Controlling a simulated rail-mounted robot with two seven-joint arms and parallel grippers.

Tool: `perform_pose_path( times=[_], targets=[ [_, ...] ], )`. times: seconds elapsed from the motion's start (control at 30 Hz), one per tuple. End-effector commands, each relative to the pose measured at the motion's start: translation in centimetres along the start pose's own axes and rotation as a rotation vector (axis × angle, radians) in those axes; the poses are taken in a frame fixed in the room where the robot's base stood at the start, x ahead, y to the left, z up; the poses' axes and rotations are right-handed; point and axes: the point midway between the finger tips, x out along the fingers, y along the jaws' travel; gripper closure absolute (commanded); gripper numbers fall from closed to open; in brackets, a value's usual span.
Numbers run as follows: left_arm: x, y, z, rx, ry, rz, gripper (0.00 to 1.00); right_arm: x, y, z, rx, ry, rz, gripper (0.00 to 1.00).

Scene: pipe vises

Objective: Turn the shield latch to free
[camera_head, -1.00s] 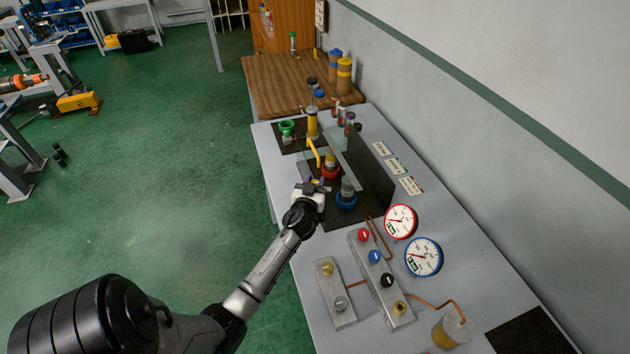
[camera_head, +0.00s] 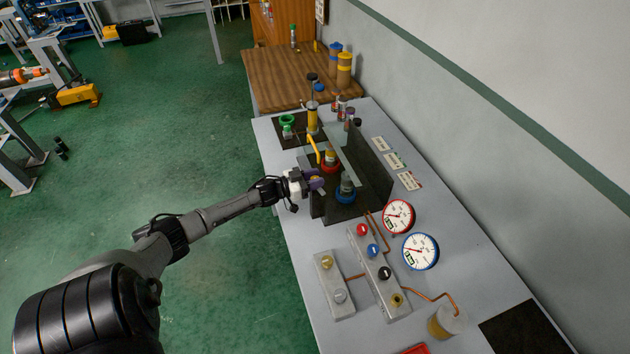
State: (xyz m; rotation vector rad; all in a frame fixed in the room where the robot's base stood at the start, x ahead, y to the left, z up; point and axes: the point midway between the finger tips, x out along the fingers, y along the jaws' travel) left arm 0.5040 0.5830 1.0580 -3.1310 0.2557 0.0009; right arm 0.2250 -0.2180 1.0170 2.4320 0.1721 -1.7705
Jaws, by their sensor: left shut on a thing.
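My left gripper (camera_head: 313,181) reaches in from the left over the front edge of the grey bench, its purple fingers pointing right. It is shut on a small yellowish piece, which appears to be the shield latch (camera_head: 316,179); the fingers mostly cover it, so its exact turn cannot be told. A yellow bent handle (camera_head: 314,150) stands just behind the gripper. The shield (camera_head: 345,148) looks like a clear, greyish panel beside the vises. A vise with a red ring (camera_head: 331,168) and one with a blue ring (camera_head: 346,196) stand close to the fingers. My right gripper is not in view.
A valve block with coloured knobs (camera_head: 379,268), a smaller block (camera_head: 333,287) and two gauges (camera_head: 420,251) sit on the nearer bench (camera_head: 300,245). A green funnel-like piece (camera_head: 287,121) stands farther back. A wooden table (camera_head: 280,75) adjoins the far end.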

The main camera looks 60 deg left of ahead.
Motion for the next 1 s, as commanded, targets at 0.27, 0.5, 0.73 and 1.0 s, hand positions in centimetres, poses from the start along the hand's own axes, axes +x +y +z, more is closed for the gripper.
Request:
perform_pose_path(
  times=[0.27, 0.5, 0.73, 1.0],
  targets=[
    [0.1, -0.1, 0.3, 0.004, 0.0, 0.174, 0.91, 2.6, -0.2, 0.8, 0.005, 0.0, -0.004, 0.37],
    [0.1, -0.1, 0.2, 0.003, 0.0, 0.257, 0.91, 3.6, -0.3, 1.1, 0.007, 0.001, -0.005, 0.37],
    [0.0, 0.0, 0.1, 0.0, -0.001, 0.287, 0.91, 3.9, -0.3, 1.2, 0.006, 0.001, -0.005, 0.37],
    [0.0, 0.0, 0.1, 0.0, -0.001, 0.291, 0.91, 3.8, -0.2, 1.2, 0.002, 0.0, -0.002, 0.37]
  ],
)
